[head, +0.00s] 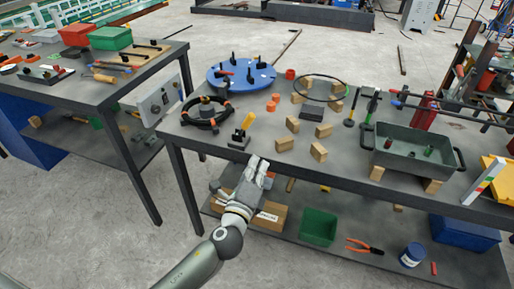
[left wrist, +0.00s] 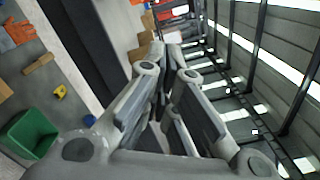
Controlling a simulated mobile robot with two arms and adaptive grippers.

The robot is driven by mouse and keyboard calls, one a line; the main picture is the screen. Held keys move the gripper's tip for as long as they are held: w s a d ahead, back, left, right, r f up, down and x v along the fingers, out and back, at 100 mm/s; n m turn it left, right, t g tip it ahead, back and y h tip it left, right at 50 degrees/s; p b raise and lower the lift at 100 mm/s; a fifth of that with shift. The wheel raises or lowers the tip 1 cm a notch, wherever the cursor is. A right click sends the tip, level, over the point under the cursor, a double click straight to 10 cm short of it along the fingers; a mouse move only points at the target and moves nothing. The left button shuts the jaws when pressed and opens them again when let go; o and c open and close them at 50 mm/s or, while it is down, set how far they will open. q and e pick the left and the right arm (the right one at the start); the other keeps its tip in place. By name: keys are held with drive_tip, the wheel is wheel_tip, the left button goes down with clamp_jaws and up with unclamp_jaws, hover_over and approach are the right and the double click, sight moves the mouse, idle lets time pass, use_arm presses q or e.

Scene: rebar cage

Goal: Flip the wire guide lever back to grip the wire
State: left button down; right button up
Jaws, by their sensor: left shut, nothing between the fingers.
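My left gripper (head: 257,160) is just below and to the right of the base, at the table's front edge, apart from the lever. Its fingers are together with nothing between them, as the left wrist view (left wrist: 166,48) also shows. I cannot make out the lever in the left wrist view, nor a wire at the base. My right gripper is not in view.
A black ring coil (head: 207,113) lies left of the lever. Several wooden blocks (head: 285,144) stand to its right. A blue round board (head: 242,75) lies behind. A grey tray (head: 413,150) is at the right. A green bin (head: 319,227) is on the lower shelf.

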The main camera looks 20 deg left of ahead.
sight(247, 120)
use_arm(q)
drive_tip(key=w, duration=0.3)
drive_tip(key=w+a+r, duration=0.1)
drive_tip(key=w, duration=0.3)
drive_tip(key=w+a, duration=0.1)
drive_tip(key=w, duration=0.2)
drive_tip(key=shift+w+a+r, duration=0.15)
drive_tip(key=shift+r, duration=0.1)
drive_tip(key=shift+a+r+p, duration=0.3)
drive_tip(key=shift+a+p, duration=0.15)
drive_tip(key=shift+a, duration=0.2)
drive_tip(key=shift+w, duration=0.1)
